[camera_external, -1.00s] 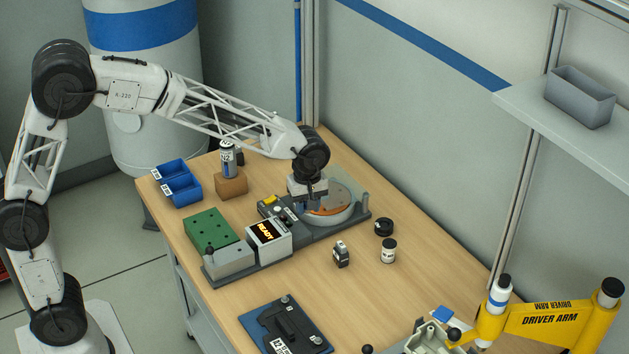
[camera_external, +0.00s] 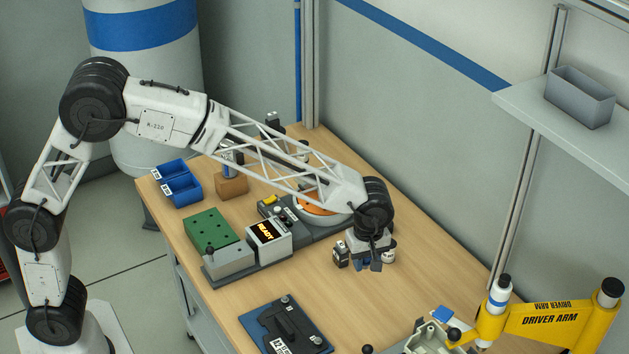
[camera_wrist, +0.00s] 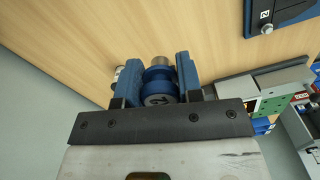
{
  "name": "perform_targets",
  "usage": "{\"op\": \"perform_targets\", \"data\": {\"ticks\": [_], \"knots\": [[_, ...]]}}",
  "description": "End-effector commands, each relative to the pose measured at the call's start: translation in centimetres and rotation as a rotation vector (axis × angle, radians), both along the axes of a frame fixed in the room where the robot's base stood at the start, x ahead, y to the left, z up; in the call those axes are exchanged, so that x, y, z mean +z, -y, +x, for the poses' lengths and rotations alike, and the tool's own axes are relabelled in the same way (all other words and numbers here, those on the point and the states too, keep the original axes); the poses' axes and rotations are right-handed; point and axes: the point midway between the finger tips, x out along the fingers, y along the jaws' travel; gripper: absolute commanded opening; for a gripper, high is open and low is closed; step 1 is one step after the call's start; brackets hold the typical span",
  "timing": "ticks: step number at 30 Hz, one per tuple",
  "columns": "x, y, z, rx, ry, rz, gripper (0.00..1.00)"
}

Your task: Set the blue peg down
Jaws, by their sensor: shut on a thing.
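My gripper (camera_external: 368,262) is over the bare wood right of the turntable, pointing down. In the wrist view its two blue fingers (camera_wrist: 157,82) are shut on the blue peg (camera_wrist: 158,78), one on each side. The peg has a blue grooved body, a grey-brown far end and a pale marked end facing the camera. In the external view my gripper hides most of the peg. I cannot tell whether it touches the table.
A small black device (camera_external: 341,254) stands just left of my gripper, and a white jar (camera_external: 389,256) is partly hidden behind it. The turntable (camera_external: 318,205) and READY display (camera_external: 268,236) are left. A black-and-blue case (camera_external: 270,320) lies in front.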

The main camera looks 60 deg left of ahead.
Motion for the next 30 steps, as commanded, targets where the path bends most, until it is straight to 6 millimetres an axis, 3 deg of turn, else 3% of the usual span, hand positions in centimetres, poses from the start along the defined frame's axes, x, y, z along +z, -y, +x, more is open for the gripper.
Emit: {"op": "perform_targets", "data": {"ticks": [2,9,15,30], "knots": [[-0.5,1.0,-0.2,-0.001,-0.002,0.001,0.10],[-5.9,0.8,-0.1,0.000,-0.003,0.002,0.10],[-8.9,0.8,-0.1,0.000,-0.001,0.000,0.10],[-9.7,0.8,0.0,0.000,0.000,0.000,0.10]]}}
